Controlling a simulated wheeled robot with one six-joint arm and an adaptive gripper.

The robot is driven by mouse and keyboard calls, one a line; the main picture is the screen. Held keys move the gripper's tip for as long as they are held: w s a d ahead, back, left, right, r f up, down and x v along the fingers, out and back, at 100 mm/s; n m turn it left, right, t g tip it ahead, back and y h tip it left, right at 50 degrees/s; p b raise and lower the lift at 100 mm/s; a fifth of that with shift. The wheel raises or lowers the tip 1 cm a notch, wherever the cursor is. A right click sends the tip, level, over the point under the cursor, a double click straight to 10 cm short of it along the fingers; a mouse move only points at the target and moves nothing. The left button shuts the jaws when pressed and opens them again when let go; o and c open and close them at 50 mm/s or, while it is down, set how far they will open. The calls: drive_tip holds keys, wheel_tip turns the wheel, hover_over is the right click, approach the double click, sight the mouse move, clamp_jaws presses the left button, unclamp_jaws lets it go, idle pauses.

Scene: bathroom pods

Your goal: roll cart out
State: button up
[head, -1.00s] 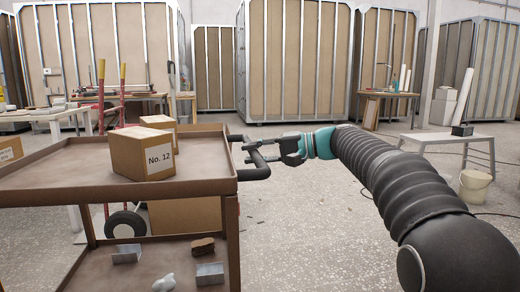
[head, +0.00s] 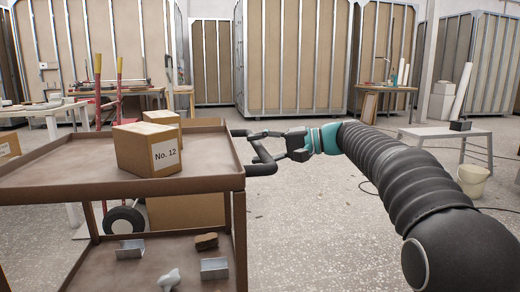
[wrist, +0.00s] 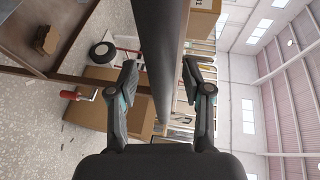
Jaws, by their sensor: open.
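The brown two-shelf cart (head: 120,191) fills the left of the head view. Its dark handle (head: 262,169) sticks out from the right end of the top tray. My gripper (head: 280,146) is at this handle, with its fingers apart. In the wrist view the handle bar (wrist: 165,35) runs between the two open fingers of my gripper (wrist: 160,72). The fingers do not visibly close on the bar. A carton marked No. 12 (head: 148,150) sits on the top tray, with another carton (head: 163,118) behind it.
The lower shelf carries metal brackets (head: 214,268) and a brown block (head: 206,241). A red hand truck (head: 121,100) stands behind the cart. A grey table (head: 440,132) and a bucket (head: 473,180) stand at right. Open floor (head: 310,230) lies right of the cart.

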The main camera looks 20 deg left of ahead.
drive_tip(key=d+r, duration=0.2)
drive_tip(key=d, duration=0.9)
drive_tip(key=shift+w+d, duration=0.4)
drive_tip(key=shift+w, duration=0.05)
drive_tip(key=shift+r, duration=0.1)
drive_tip(key=shift+w, duration=0.1)
